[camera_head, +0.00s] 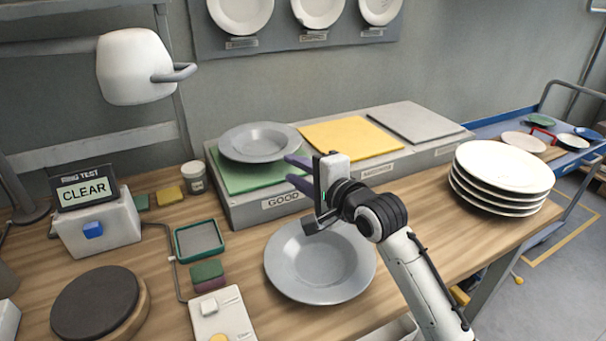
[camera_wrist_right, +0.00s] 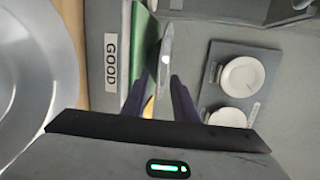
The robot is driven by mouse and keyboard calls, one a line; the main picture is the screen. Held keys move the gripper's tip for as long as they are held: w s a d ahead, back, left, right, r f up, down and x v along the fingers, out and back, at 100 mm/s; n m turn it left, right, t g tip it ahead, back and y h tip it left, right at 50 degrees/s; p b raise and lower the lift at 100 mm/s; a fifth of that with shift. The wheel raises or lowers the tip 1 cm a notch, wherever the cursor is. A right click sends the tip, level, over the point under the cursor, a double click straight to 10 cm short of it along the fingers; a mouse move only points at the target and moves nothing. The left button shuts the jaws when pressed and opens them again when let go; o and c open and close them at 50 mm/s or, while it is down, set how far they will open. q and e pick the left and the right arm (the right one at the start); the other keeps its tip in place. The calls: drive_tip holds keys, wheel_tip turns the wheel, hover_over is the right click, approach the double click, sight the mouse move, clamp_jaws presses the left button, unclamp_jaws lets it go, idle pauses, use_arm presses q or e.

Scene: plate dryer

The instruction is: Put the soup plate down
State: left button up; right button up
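A grey soup plate (camera_head: 258,140) is level over the green mat (camera_head: 235,182) on the GOOD section of the raised grey stand. Whether its base touches the mat is hard to tell. My right gripper (camera_head: 298,172) is at the plate's right side, its purple fingers spread. In the right wrist view the plate (camera_wrist_right: 166,55) shows edge-on between the fingertips (camera_wrist_right: 160,78), with gaps beside its rim. A second grey plate (camera_head: 319,262) lies on the wooden table below my right arm. My left gripper is out of view.
A yellow mat (camera_head: 348,137) and a grey mat (camera_head: 415,122) lie farther right on the stand. A stack of white plates (camera_head: 503,168) stands at the right. A ring-test box (camera_head: 98,225) reading CLEAR, a jar (camera_head: 194,177) and a green tray (camera_head: 199,240) are at the left.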

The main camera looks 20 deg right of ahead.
drive_tip(key=shift+v, duration=1.5)
